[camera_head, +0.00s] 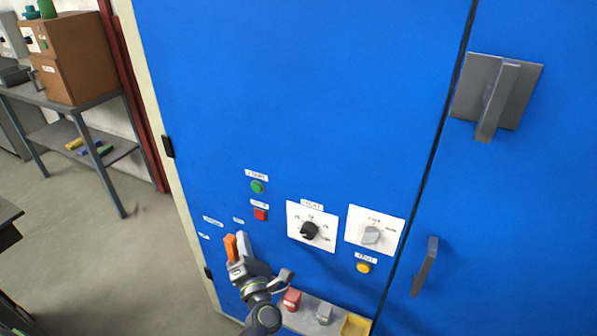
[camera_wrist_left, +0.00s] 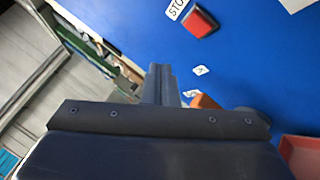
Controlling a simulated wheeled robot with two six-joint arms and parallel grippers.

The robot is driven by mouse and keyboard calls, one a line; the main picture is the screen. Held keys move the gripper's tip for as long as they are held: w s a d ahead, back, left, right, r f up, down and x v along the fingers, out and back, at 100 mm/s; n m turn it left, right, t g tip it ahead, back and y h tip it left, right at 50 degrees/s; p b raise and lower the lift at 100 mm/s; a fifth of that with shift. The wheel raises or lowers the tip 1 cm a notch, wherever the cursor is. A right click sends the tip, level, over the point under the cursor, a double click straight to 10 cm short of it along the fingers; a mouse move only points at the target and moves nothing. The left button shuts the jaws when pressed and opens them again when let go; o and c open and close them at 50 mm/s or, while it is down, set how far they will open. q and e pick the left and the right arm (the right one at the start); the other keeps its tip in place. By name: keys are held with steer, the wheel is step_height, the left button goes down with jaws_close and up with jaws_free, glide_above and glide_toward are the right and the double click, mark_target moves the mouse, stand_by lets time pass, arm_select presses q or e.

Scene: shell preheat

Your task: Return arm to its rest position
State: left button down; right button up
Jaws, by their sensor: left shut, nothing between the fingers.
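My left gripper (camera_head: 243,243) is in front of the lower left part of the blue cabinet (camera_head: 300,100), its arm coming up from the bottom edge. Its grey fingers are together and empty; they also show in the left wrist view (camera_wrist_left: 161,85). An orange part (camera_head: 230,247) is right beside the fingers in the head view, and partly shows behind the gripper in the wrist view (camera_wrist_left: 205,102). I cannot tell whether they touch. My right gripper is not in view.
A green button (camera_head: 257,187), red button (camera_head: 260,214), black knob (camera_head: 309,230), grey selector (camera_head: 371,235) and yellow button (camera_head: 363,267) are on the panel. Below, a ledge holds a red block (camera_head: 292,300) and a yellow bin (camera_head: 355,326). Open floor (camera_head: 70,240) lies left.

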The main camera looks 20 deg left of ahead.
arm_select(q)
steer(key=s+d+f+m+g+h, duration=0.15)
steer(key=s+f+m+h, duration=0.25)
steer(key=f+m, duration=0.45)
steer(key=s+d+f+m+g+h, duration=0.1)
steer(key=s+d+f+m+h, duration=0.15)
steer(key=f+m, duration=0.65)
steer(key=s+d+f+m+g+h, duration=0.1)
steer(key=s+f+m+h, duration=0.35)
steer(key=f, duration=0.85)
steer(key=s+a+f+m+g, duration=0.1)
steer(key=s+f+m+g, duration=0.2)
steer(key=s, duration=0.7)
steer(key=s+a+f+m+g, duration=0.1)
steer(key=s+f+m+g, duration=0.2)
steer(key=s+f, duration=0.5)
steer(key=s+a+f+m+g+h, duration=0.1)
steer(key=s+f+m+g, duration=0.3)
steer(key=s, duration=1)
steer(key=shift+a+f+g, duration=0.4)
steer(key=shift+f+g, duration=0.15)
steer(key=shift+f, duration=0.25)
steer(key=shift+s, duration=0.15)
